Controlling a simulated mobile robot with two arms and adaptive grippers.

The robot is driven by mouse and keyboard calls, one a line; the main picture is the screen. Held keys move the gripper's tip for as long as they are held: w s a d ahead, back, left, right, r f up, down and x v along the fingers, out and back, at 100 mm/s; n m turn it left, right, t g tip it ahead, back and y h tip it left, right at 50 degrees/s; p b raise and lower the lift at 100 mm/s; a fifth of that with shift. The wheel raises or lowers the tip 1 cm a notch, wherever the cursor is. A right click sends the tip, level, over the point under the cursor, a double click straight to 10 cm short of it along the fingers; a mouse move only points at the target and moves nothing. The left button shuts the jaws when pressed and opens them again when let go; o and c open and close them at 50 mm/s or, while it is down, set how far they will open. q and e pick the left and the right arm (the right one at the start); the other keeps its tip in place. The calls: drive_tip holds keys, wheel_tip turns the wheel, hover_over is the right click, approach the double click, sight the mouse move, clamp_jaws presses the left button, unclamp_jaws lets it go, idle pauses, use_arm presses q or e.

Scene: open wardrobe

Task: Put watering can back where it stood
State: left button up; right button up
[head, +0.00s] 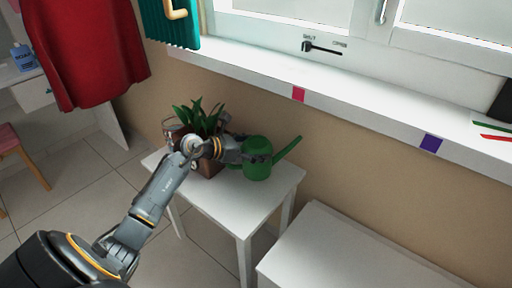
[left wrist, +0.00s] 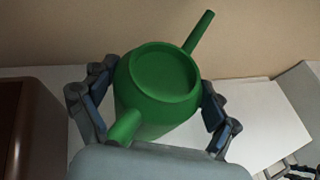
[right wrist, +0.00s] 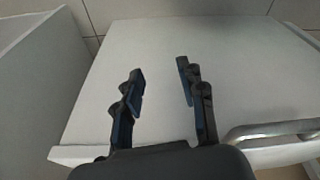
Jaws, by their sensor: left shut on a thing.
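The green watering can (head: 258,165) is at the right part of the small white table (head: 276,190), its spout pointing up to the right. My left gripper (head: 262,156) is around the can's body. In the left wrist view the can (left wrist: 158,88) sits between the two fingers of the left gripper (left wrist: 157,105), which is shut on it. I cannot tell whether the can's base touches the table. In the right wrist view my right gripper (right wrist: 160,88) is open and empty over a white surface (right wrist: 220,80). The right gripper is not seen in the head view.
A potted plant (head: 203,118) in a brown pot stands on the table left of the can, close to my left arm. A white cabinet (head: 335,255) stands to the right of the table.

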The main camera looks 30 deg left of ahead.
use_arm(q)
wheel_tip(320, 180, down, 4)
drive_tip(key=b, duration=0.3)
drive_tip(key=shift+f+b, duration=0.25)
drive_tip(key=shift+b, duration=0.1)
use_arm(e)
drive_tip(key=w+v, duration=0.2)
drive_tip(key=v, duration=1.1)
drive_tip(key=shift+r+t, duration=0.4)
drive_tip(key=shift+r, duration=0.15)
drive_tip(key=shift+d, duration=0.1)
use_arm(q)
drive_tip(key=shift+f, duration=0.35)
use_arm(e)
drive_tip(key=shift+f, duration=0.25)
use_arm(q)
drive_tip(key=o, duration=1.6)
drive_tip(key=shift+f, duration=0.2)
